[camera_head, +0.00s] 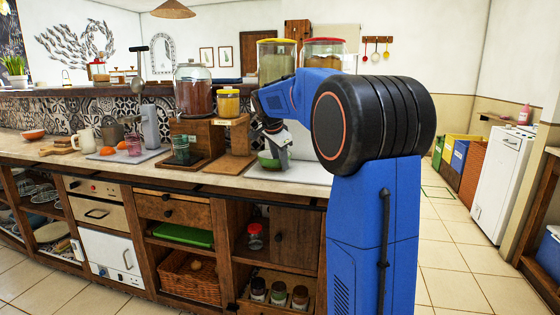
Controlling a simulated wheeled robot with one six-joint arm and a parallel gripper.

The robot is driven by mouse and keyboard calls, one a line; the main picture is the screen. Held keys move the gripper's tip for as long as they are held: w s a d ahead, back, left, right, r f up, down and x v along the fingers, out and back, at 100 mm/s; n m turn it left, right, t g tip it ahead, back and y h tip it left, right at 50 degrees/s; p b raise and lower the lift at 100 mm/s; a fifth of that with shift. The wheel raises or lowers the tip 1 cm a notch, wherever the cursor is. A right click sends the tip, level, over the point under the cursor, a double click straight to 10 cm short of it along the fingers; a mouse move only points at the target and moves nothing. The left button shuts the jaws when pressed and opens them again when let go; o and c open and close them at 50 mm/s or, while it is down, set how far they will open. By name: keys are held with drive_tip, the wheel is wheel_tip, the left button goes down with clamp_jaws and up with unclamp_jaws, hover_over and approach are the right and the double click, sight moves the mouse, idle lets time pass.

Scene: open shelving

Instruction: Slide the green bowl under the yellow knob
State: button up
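The green bowl (267,161) sits on a pale board on the counter, just below and partly behind my gripper (277,148). My gripper points down at the bowl's right side and overlaps it in the picture. It is too small to tell whether the fingers touch the bowl or are open or shut. A clear dispenser with a yellow lid (277,41) stands behind my arm, left of one with a red lid (325,40). I cannot make out a yellow knob; my arm hides the lower parts of both dispensers.
A glass jar of reddish contents (193,90), a yellow-lidded jar (228,103) on a wooden stand and a green glass (181,149) are to the left. The pale board (305,173) has bare room right of the bowl. Open shelves lie under the counter.

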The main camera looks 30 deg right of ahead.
drive_tip(key=v, duration=1.7)
drive_tip(key=shift+r, duration=0.25)
drive_tip(key=s+a+f+n+y, duration=0.1)
drive_tip(key=s+a+f+n, duration=0.5)
drive_tip(key=s+f, duration=0.4)
drive_tip(key=s+a+f+n+y, duration=0.2)
drive_tip(key=s+a+f+n, duration=0.4)
drive_tip(key=s+f, duration=0.5)
drive_tip(key=s+a+f+n+t+y, duration=0.1)
drive_tip(key=s+a+f+n, duration=0.4)
drive_tip(key=s+f, duration=0.6)
drive_tip(key=s+a, duration=0.1)
drive_tip(key=s, duration=0.3)
drive_tip(key=shift+s+a+n, duration=0.2)
drive_tip(key=shift+a+n, duration=0.2)
